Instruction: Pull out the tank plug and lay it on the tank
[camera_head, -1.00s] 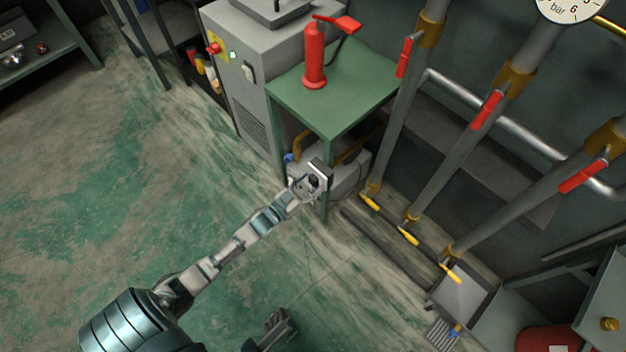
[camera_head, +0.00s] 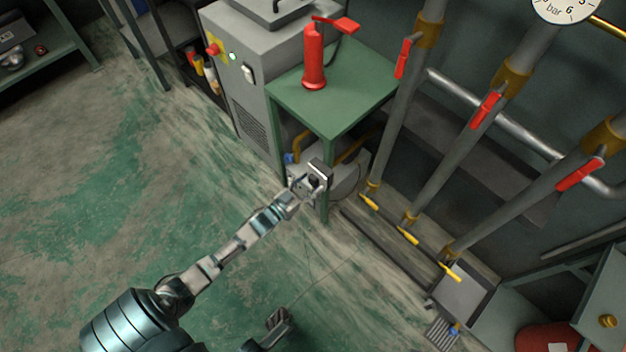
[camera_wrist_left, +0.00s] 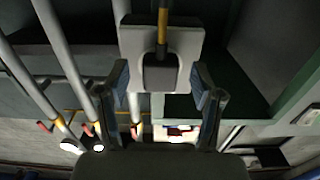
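The grey tank (camera_head: 348,182) sits under the green table, partly hidden by a table leg and my left gripper. My left gripper (camera_head: 314,183) is at the tank's near left side, by a dark block with a pale edge. In the left wrist view, the fingers of my left gripper (camera_wrist_left: 160,85) are apart, one on each side of a dark block (camera_wrist_left: 160,76), with gaps on both sides. This block seems to be the plug, but I cannot be sure. A grey plate and a yellow rod show behind it. A dark gripper part (camera_head: 280,322), seemingly my right, shows at the bottom.
The green table (camera_head: 350,112) with a red extinguisher-like bottle (camera_head: 314,60) stands above the tank. A grey cabinet (camera_head: 258,105) is to its left. Pipes with red and yellow handles rise at the right. The floor at left is clear.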

